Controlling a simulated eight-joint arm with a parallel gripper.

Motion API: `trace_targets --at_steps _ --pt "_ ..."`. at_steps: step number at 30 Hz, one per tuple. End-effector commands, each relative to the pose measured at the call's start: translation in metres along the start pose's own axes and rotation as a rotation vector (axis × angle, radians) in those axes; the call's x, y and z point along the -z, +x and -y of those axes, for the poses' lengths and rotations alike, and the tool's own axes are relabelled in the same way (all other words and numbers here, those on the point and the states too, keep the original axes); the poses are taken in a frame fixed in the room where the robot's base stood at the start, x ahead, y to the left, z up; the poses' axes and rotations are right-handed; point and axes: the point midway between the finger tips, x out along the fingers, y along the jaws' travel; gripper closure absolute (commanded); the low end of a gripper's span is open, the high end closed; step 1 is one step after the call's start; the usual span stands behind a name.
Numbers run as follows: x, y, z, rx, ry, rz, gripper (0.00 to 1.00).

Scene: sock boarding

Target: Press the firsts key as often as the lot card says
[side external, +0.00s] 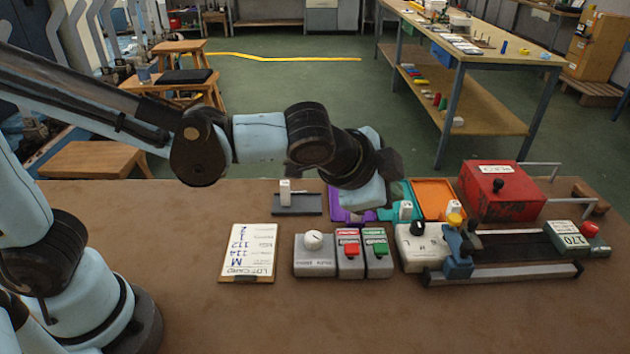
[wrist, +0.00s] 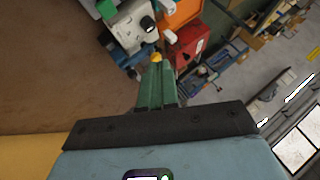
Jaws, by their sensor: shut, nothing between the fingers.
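The lot card (side external: 249,252) lies on the left of the bench on a brown clipboard, with its writing upside down. I make out a large M and numbers like 114 and 112, but no sure press count. A red-topped key (side external: 348,252) and a green-topped key (side external: 377,252) stand side by side right of the card; their labels are too small to tell which is firsts. My gripper (wrist: 157,70) is shut and empty, its green fingers together in the wrist view. In the side view it is above and behind the keys, its fingertips hidden.
Left of the keys is a grey box with a white knob (side external: 313,241). Right of them are a pale box with a black knob (side external: 418,228), a rail fixture (side external: 510,262) and a red case (side external: 500,192). Purple, teal and orange trays (side external: 433,190) lie behind. The front bench is clear.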

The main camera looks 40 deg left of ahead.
Motion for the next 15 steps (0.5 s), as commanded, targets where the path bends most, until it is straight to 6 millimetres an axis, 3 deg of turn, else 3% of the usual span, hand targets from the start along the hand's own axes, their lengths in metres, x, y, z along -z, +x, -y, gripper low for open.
trace_targets --at_steps 8,15 --pt "-0.001 0.001 -0.001 0.000 -0.002 0.001 1.00" --pt "-0.011 0.016 -0.011 -0.001 -0.003 0.001 1.00"
